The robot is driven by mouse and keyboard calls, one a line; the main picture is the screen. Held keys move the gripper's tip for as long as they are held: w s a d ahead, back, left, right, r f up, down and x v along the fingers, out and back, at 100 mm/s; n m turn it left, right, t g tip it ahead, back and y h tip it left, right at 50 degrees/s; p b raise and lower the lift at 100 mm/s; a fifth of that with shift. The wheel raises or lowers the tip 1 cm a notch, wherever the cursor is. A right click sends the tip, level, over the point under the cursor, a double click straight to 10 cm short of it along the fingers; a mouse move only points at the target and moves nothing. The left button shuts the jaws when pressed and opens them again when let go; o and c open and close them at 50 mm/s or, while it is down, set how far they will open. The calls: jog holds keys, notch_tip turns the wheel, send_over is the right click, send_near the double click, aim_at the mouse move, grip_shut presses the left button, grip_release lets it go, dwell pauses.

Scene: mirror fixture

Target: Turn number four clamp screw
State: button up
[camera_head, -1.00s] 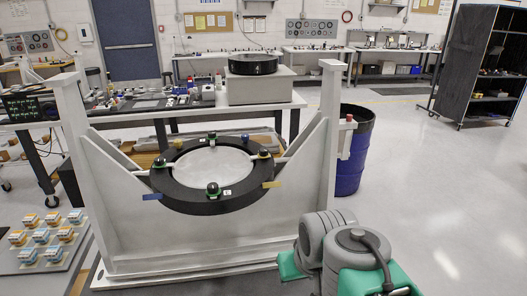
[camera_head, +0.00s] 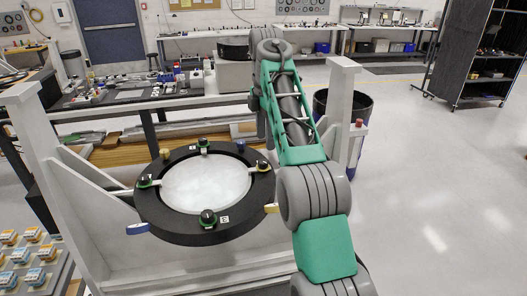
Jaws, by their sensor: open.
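A black ring (camera_head: 180,230) surrounds a pale round mirror disc (camera_head: 205,185) in the white frame. Dark-knobbed clamp screws stand on the ring: a near one (camera_head: 208,217), a left one (camera_head: 144,180), a back one (camera_head: 203,144) and a right one (camera_head: 262,166). Small white labels sit beside some of them. I cannot read the numbers surely, so I cannot tell which screw is number four. My green and grey arm rises at the right of the ring, its wrist high near the back table. My gripper cannot be seen.
White frame posts stand left (camera_head: 28,120) and right (camera_head: 343,90). A blue tab (camera_head: 138,228) sticks out of the ring. A dark bin (camera_head: 360,105) stands behind the right post. A cluttered table (camera_head: 100,100) is behind. The floor at right is clear.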

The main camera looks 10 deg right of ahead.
aim_at(264, 161)
jog(key=f, duration=0.7)
jog(key=shift+a+f, duration=0.25)
jog(key=shift+a, duration=0.05)
jog(key=shift+c, duration=0.4)
grip_shut()
jog(key=shift+d, duration=0.1)
